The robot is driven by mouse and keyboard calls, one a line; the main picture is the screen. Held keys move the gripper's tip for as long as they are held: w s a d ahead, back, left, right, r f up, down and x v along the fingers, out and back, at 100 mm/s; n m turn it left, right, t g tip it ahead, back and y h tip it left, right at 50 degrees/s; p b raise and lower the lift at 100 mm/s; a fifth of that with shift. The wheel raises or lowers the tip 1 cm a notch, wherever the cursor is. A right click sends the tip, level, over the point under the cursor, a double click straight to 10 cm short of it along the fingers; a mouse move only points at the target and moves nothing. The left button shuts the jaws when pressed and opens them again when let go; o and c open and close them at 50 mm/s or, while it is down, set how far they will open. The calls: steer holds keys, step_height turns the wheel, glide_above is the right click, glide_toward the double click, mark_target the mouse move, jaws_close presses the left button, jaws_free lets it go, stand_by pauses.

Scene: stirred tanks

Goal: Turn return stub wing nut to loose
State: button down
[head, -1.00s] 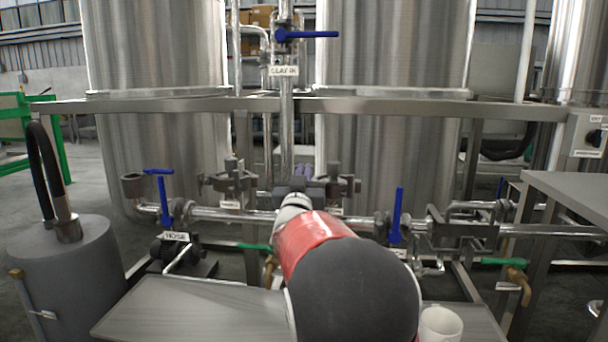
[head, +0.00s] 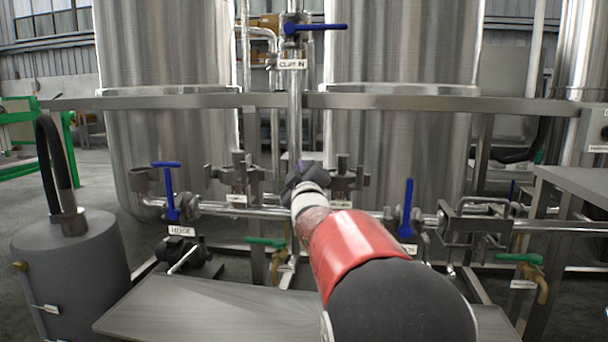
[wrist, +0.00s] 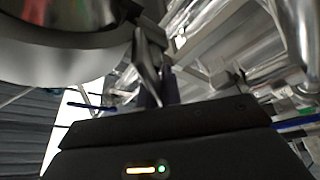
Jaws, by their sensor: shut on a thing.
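My gripper (head: 304,176) reaches forward to the pipework between the two tanks, beside the left side of the right-hand pipe clamp (head: 343,180). In the wrist view my gripper (wrist: 156,88) is shut on a thin metal wing (wrist: 147,58), which I take to be the wing nut. The rest of the nut and its bolt are hidden. A second, similar clamp (head: 236,179) stands to the left, clear of the gripper. The small labels under both clamps are too blurred to read, so I cannot confirm which is the return stub.
Blue-handled valves stand at left (head: 171,192) and right (head: 408,208) of the clamps, with another valve (head: 315,27) above. A horizontal rail (head: 400,101) crosses above the gripper. A grey drum (head: 72,265) with a hose is at left; a metal table (head: 200,312) is below my arm.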

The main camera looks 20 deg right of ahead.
steer(key=shift+w+a+f+n+g+y+b, duration=0.15)
steer(key=shift+f+n+g+y+b, duration=0.2)
steer(key=shift+n, duration=1.1)
steer(key=shift+a+f+n+g+y+b, duration=0.15)
steer(key=shift+f+n+g+y, duration=0.3)
steer(key=shift+n, duration=0.95)
steer(key=shift+w+a+f+n+g+y+b, duration=0.1)
steer(key=shift+f+n+g+y+b, duration=0.3)
steer(key=shift+n, duration=1.05)
steer(key=c, duration=1.9)
jaws_free()
steer(key=b+v, duration=0.1)
steer(key=v, duration=0.6)
steer(key=shift+s+b, duration=0.4)
